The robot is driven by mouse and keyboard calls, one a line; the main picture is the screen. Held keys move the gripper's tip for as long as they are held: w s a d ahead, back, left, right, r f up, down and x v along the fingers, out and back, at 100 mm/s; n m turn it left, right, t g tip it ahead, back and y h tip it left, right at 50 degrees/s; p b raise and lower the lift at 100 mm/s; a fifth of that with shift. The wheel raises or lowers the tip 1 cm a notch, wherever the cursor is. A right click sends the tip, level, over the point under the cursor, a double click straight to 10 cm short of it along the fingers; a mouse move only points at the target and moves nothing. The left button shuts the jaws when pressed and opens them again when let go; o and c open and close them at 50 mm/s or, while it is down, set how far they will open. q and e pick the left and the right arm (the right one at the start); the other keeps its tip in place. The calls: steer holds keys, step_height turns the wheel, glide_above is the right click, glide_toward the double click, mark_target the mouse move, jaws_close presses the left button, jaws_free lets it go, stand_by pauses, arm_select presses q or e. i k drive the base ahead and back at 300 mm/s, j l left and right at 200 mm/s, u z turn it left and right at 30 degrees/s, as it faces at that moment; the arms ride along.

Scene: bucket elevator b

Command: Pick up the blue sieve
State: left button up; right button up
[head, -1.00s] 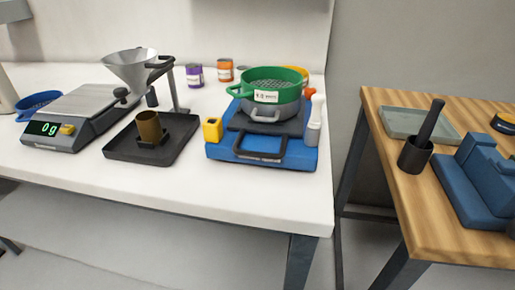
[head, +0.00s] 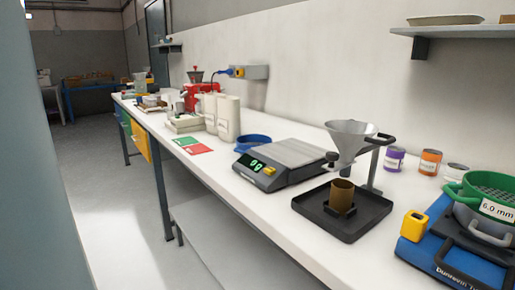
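A blue ring-shaped item (head: 253,144), probably the blue sieve, lies on the white bench behind and left of the grey scale, partly hidden by it. A green sieve (head: 484,195) marked 6.0 mm sits on the blue shaker (head: 420,254) at the right edge, cut off by the frame. Neither of my grippers is in view.
The grey scale (head: 290,155) reads 0 g. A black tray (head: 343,222) with a brass cup (head: 342,194) stands beside a funnel (head: 350,138) on a stand. White containers (head: 228,118) and red and green cards (head: 191,144) lie farther left. The floor (head: 135,220) along the bench is clear.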

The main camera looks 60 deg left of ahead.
mark_target(251, 146)
steer(key=u, duration=1.9)
steer(key=i+j, duration=0.2)
steer(key=i+j+z, duration=0.15)
steer(key=j, duration=0.2)
steer(key=i+j, duration=0.2)
steer(key=j+z, duration=0.05)
steer(key=j, duration=0.05)
